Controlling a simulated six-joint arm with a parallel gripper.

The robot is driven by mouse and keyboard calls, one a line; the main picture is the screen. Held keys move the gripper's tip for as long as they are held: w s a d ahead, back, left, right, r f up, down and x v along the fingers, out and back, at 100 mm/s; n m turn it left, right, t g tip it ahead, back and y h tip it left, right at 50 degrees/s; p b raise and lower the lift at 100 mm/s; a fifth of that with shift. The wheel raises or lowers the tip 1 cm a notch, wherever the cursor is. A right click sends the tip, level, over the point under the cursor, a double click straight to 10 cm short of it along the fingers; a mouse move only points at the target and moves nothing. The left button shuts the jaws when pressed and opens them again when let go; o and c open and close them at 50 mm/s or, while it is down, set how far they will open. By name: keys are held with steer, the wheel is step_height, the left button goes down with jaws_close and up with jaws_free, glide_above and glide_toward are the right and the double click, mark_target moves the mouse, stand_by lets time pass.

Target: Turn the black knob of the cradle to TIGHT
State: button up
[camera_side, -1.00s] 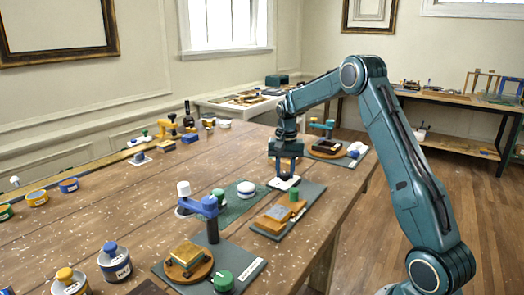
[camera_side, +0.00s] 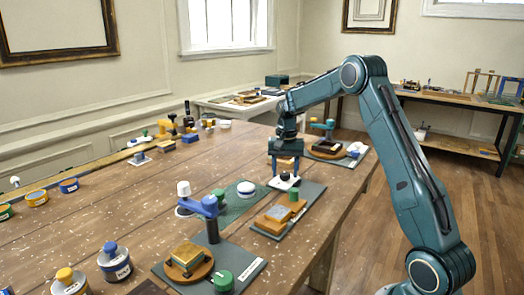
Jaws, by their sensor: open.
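The cradle is a grey-green base plate (camera_side: 313,192) at the table's right side, carrying orange-brown blocks (camera_side: 268,226) with a grey top piece, and a green knob (camera_side: 293,194). Its black knob (camera_side: 285,176) stands on a white plate (camera_side: 284,184) at the far end. My gripper (camera_side: 285,175) points down over the black knob, its two fingers apart on the left and right of it. I cannot tell whether the fingertips touch the knob. An orange-brown patch shows between the fingers above the knob. The knob's pointer and the TIGHT marking are too small to read.
A second fixture with a blue arm (camera_side: 199,206) and green knob (camera_side: 222,281) stands in front. A round wooden fixture (camera_side: 328,151) and a white cloth (camera_side: 356,149) lie behind my gripper. Jars (camera_side: 114,264) stand at left. The middle-left table (camera_side: 110,205) is mostly clear.

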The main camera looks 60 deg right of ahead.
mark_target(284, 174)
step_height(284, 174, up, 14)
steer(key=shift+f, duration=0.15)
stand_by(0.5)
steer(key=s+a+r+n+t, duration=0.1)
steer(key=s+a+r+n, duration=0.25)
steer(key=s+a, duration=0.4)
steer(key=s+a+r+n+t, duration=0.2)
steer(key=s+a+r+n, duration=0.15)
steer(key=a, duration=0.65)
steer(key=s+a+f+n+t, duration=0.1)
steer(key=s+a+f+n, duration=0.1)
steer(key=s, duration=0.6)
steer(key=s+a+f+n+t, duration=0.1)
steer(key=s+a+f+n, duration=0.2)
steer(key=s+a, duration=0.3)
steer(key=shift+s+a+f+t, duration=0.35)
steer(key=shift+s+f, duration=0.45)
steer(key=shift+s, duration=0.45)
